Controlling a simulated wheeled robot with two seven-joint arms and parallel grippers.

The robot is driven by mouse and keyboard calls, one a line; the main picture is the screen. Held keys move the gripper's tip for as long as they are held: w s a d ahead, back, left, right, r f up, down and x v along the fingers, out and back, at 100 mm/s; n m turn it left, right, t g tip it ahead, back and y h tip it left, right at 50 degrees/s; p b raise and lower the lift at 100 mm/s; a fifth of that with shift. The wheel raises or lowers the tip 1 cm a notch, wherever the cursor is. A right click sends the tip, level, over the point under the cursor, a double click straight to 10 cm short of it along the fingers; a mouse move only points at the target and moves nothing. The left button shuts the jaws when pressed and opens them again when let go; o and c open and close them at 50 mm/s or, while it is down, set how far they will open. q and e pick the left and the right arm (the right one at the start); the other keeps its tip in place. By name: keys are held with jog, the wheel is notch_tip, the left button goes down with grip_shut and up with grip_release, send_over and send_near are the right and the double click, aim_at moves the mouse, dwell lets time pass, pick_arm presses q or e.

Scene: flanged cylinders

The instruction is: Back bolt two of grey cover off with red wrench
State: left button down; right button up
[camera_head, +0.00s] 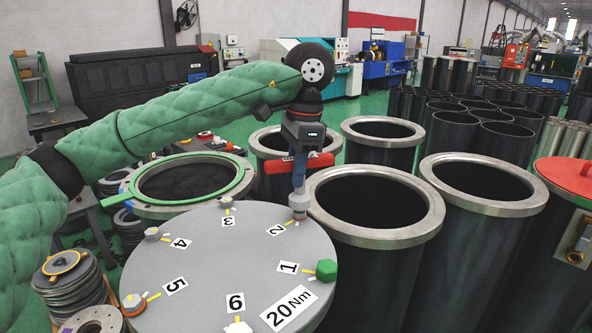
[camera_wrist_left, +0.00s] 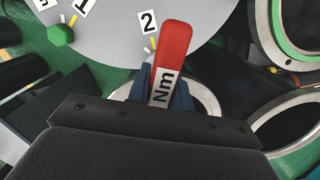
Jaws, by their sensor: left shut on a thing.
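The grey cover (camera_head: 215,265) is a round disc with numbered bolt places around its rim and a "20 Nm" label. My left gripper (camera_head: 299,172) points down over the rim beside label 2 (camera_head: 276,230). It is shut on the red wrench (camera_head: 322,163); the wrench handle also shows in the left wrist view (camera_wrist_left: 172,55), marked "Nm". The grey socket (camera_head: 299,203) under the gripper stands at place two and hides any bolt there. A green bolt head (camera_head: 326,270) sits by label 1. Pale bolts show by labels 3 (camera_head: 227,201) and 4 (camera_head: 152,233). My right gripper is not in view.
Open dark cylinders with steel flanges (camera_head: 374,203) stand close on the right of the cover. A cylinder with a green ring (camera_head: 130,195) is behind it. A red lid (camera_head: 570,178) tops a cylinder at far right. Stacked discs (camera_head: 75,290) lie at lower left.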

aim_at(297, 192)
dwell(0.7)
pick_arm(q)
jog(key=shift+f+b, duration=1.35)
jog(key=shift+b, duration=0.2)
dwell(1.0)
jog(key=shift+f+n, duration=0.15)
jog(key=shift+n, duration=0.75)
jog(key=n, duration=0.4)
jog(key=shift+s+d+n+g+h, duration=0.2)
jog(key=shift+n+g+h, duration=0.1)
jog(key=shift+n+g, duration=0.1)
jog(key=shift+n, duration=0.9)
jog(key=shift+s+f, duration=0.1)
